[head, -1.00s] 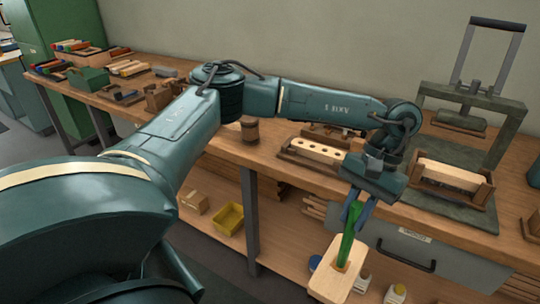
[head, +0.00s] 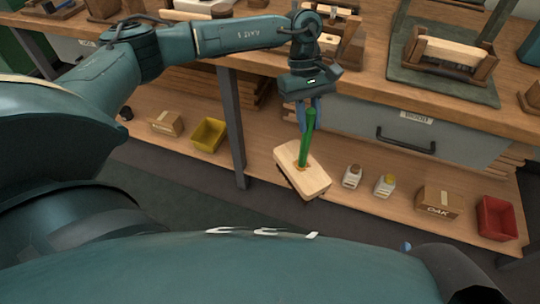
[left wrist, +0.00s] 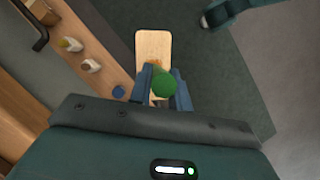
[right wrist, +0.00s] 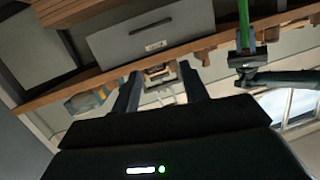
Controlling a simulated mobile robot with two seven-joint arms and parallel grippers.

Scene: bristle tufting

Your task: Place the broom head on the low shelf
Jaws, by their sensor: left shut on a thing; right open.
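The broom head (head: 300,174) is a pale wooden block with a green stub handle standing up from it. My left gripper (head: 309,112) is shut on the green handle, with the block hanging tilted below. The block is in front of the low shelf (head: 410,166) under the bench, clear of its front edge as far as I can tell. In the left wrist view the block (left wrist: 153,46) shows beyond the fingers, over dark floor beside the shelf. My right gripper (right wrist: 161,86) is open and empty in the right wrist view.
On the shelf stand a small box (head: 167,123), a yellow bin (head: 209,135), two small bottles (head: 352,175) (head: 385,185), an OAK box (head: 437,202) and a red bin (head: 497,218). A bench leg (head: 232,125) and a grey drawer (head: 400,135) are near.

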